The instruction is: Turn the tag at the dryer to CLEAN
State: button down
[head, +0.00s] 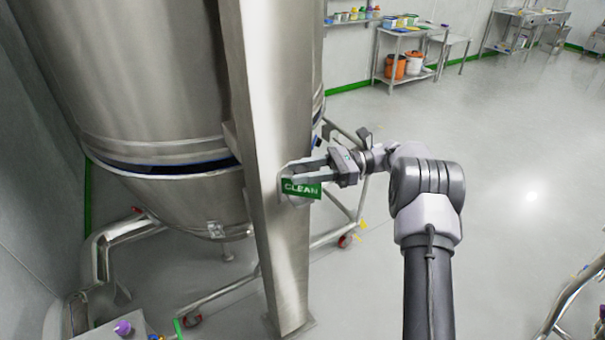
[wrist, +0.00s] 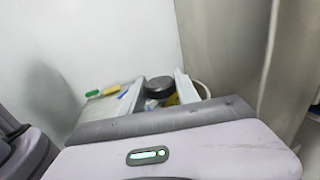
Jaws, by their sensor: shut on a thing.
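The tag (head: 301,188) is a small green plate reading CLEAN in white letters. It faces the head camera at the steel column (head: 268,130) of the dryer (head: 130,80). My gripper (head: 298,176) reaches in from the right, its fingers at the tag's upper part and shut on it. The fingers hide part of the tag's upper edge and mounting. In the wrist view, a pale housing with a small green-lit strip fills the lower part, and the tag cannot be made out there.
A caster-wheeled frame (head: 330,236) stands behind the column, under my arm. A steel table (head: 412,50) with orange and white buckets stands at the back. Purple-topped items (head: 123,327) sit at the lower left. The floor to the right is largely clear.

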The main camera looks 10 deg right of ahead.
dwell(0.4)
jog(key=c, duration=0.9)
grip_release()
jog(key=shift+a, duration=0.15)
